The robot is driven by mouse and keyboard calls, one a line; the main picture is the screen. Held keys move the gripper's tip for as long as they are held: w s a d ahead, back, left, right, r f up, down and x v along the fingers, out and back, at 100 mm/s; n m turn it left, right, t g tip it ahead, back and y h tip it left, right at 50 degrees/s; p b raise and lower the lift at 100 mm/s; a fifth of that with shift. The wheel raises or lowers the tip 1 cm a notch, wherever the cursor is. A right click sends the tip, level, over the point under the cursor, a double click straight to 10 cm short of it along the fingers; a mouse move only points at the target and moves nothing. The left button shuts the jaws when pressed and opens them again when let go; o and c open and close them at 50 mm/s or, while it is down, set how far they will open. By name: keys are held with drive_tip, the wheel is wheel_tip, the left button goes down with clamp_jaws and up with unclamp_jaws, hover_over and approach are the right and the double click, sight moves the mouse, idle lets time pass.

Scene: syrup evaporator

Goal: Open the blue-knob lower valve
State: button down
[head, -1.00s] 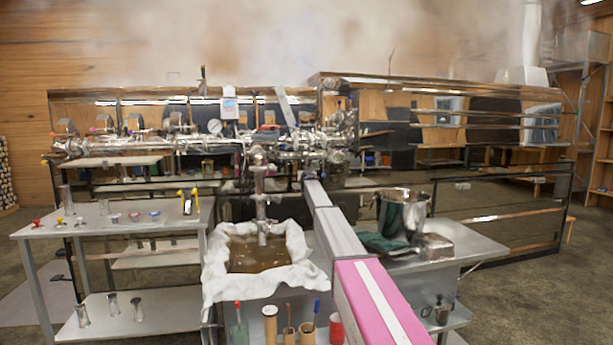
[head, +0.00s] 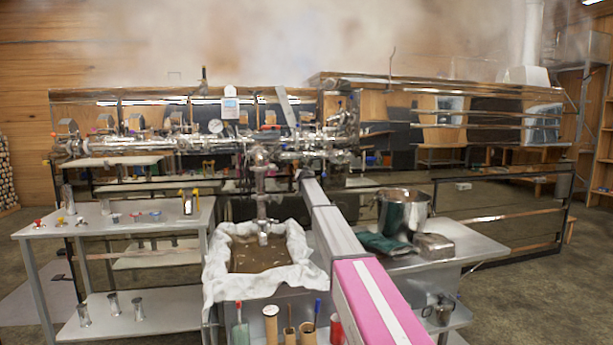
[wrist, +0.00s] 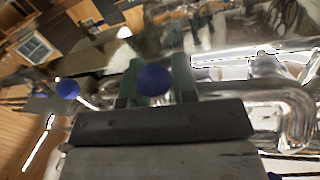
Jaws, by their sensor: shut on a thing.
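A round blue knob (wrist: 154,79) sits between the two dark green fingers of my gripper (wrist: 156,82) in the wrist view. My gripper is shut on this knob. The stem and valve body behind the knob are hidden by the fingers and the gripper body. A second blue ball (wrist: 67,89) shows to the left, apart from the fingers. In the head view my arm reaches to the evaporator's pipework (head: 335,140), where the fingers and knob are too small to make out.
Shiny curved pipes (wrist: 290,110) lie close right of my gripper. In the head view, a cloth-lined tank (head: 220,285) stands left of my arm, and a steel pot (head: 404,212) stands right of it. A side table (head: 110,228) holds small fittings. Steam hangs above the evaporator.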

drive_tip(key=s+a+r+m+g+y, duration=0.1)
drive_tip(key=a+r+m, duration=0.4)
drive_tip(key=m, duration=0.5)
drive_tip(key=shift+a+r+g+y, duration=0.25)
drive_tip(key=shift+a+y, duration=0.25)
drive_tip(key=shift+a, duration=0.6)
drive_tip(key=c, duration=0.9)
unclamp_jaws()
drive_tip(key=shift+c, duration=0.2)
